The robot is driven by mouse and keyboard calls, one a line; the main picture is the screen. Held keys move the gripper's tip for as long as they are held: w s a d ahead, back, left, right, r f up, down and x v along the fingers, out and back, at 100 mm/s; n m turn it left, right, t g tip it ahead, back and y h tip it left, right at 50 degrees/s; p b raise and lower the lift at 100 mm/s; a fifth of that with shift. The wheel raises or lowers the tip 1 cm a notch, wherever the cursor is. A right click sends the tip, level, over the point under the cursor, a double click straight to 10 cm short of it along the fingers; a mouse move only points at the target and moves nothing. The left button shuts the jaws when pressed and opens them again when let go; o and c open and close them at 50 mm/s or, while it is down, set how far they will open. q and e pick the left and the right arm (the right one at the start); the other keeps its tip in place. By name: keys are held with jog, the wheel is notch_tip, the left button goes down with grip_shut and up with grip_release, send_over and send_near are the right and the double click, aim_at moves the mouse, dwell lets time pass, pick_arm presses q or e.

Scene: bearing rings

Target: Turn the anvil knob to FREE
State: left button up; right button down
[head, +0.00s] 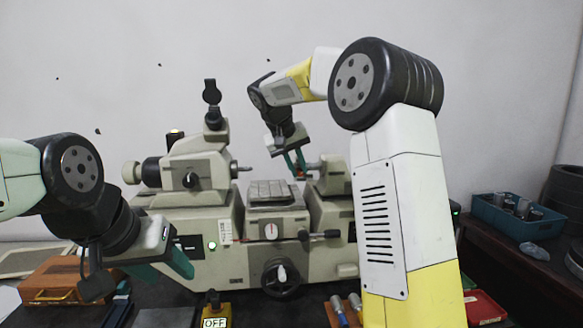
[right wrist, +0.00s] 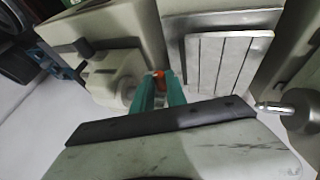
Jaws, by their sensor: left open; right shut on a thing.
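The bench measuring machine has a right-hand anvil head (head: 331,174), also in the right wrist view (right wrist: 112,78). My right gripper (head: 296,172) reaches down from behind to the inner side of this head. In the right wrist view its teal fingers (right wrist: 160,84) are shut around a small orange-red piece (right wrist: 159,76), which appears to be the anvil knob. The fingers hide most of it, and no FREE marking is readable. My left gripper (head: 172,268) is open and empty, low in front of the machine's left side.
A wooden case (head: 62,282) lies at left, a yellow OFF box (head: 215,312) in front, a blue bin (head: 515,215) at right. My right arm hides part of the machine.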

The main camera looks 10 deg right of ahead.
jog(key=h, duration=0.2)
jog(key=a+n+h, duration=0.1)
jog(key=h, duration=0.3)
jog(key=shift+a+f+n+t, duration=0.15)
jog(key=shift+f+n+t, duration=0.15)
jog(key=shift+f, duration=0.1)
jog(key=h, duration=0.2)
jog(key=f+n+t+h, duration=0.1)
jog(key=h, duration=0.1)
jog(key=shift+a, duration=0.1)
jog(key=shift+h, duration=0.4)
jog(key=c, duration=1.3)
grip_release()
jog(key=shift+c, duration=0.2)
jog(key=v, duration=0.8)
